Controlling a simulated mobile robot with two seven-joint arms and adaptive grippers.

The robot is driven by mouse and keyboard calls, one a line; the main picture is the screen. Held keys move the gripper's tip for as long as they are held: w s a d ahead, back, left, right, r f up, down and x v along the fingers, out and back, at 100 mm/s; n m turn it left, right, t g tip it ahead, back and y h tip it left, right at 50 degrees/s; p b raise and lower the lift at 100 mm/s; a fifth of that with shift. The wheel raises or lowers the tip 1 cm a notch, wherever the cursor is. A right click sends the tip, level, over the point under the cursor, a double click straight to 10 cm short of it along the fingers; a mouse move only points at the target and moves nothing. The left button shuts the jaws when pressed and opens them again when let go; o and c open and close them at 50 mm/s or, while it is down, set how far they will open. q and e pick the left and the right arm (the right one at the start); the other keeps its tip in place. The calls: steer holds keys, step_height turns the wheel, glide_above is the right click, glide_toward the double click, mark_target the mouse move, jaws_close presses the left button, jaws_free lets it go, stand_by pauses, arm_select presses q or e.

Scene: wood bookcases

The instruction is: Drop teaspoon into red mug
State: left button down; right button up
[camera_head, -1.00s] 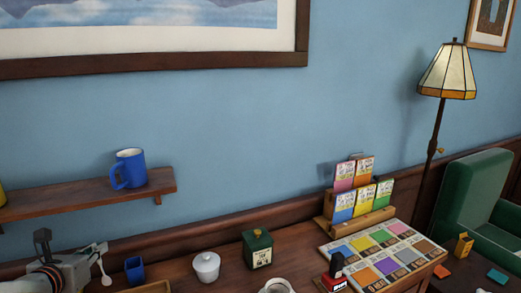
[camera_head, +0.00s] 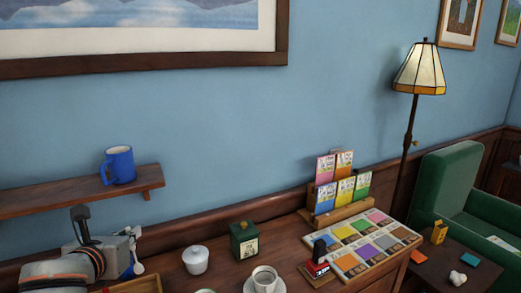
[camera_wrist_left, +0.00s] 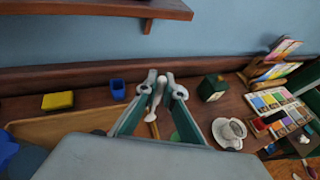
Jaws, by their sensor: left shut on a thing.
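My left gripper (camera_head: 136,232) comes in at the lower left, above the table. It is shut on a pale teaspoon (camera_head: 138,267), whose bowl hangs below the fingers. In the left wrist view the fingertips (camera_wrist_left: 160,78) close around the spoon (camera_wrist_left: 157,98), with the table beneath. I see no red mug in either view. A blue mug (camera_head: 119,166) stands on the wall shelf, above and behind the gripper. My right gripper is not in view.
A white lidded pot (camera_head: 195,260), a green tin (camera_head: 244,240) and a white cup on a saucer (camera_head: 265,279) stand right of the gripper. The wall shelf (camera_head: 75,191) juts out above.

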arm_select(q)
steer(key=d+r+m+h, duration=0.1)
steer(key=d+r, duration=0.5)
steer(key=d, duration=0.1)
steer(key=shift+s+d+h, duration=0.25)
steer(key=shift+s+h, duration=0.05)
steer(key=shift+s, duration=0.05)
